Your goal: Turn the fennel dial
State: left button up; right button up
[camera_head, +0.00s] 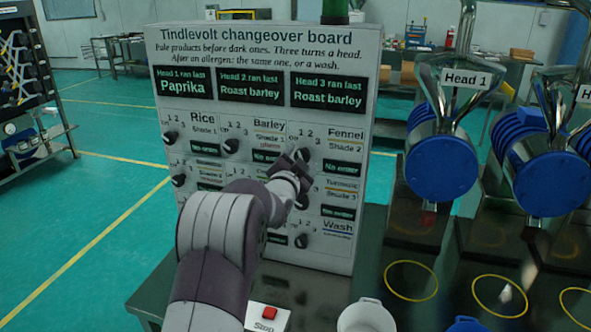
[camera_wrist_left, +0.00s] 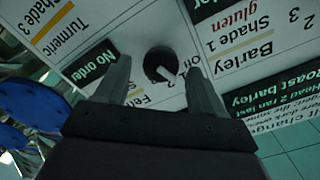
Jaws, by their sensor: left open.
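The fennel dial (camera_head: 302,154) is a round black knob on the upright changeover board, left of the Fennel label. In the left wrist view, which shows the board upside down, the dial (camera_wrist_left: 158,62) has a pale pointer mark towards the lower right of the picture. My left gripper (camera_head: 293,161) is open in front of the board. Its two fingers stand on either side of the dial, with gaps showing in the wrist view. The Fennel label is partly hidden by a finger there. My right gripper is out of view.
The Barley dial (camera_head: 232,146) and Rice dial (camera_head: 170,137) sit left on the same board; my arm covers some lower dials. A red Stop button (camera_head: 269,313) and a white container (camera_head: 366,317) are in front. The Head 1 hopper (camera_head: 440,165) stands at the right.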

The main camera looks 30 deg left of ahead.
pick_arm(q)
jog(key=b+v, duration=0.3)
jog(key=v, duration=0.9)
jog(key=shift+d, duration=0.1)
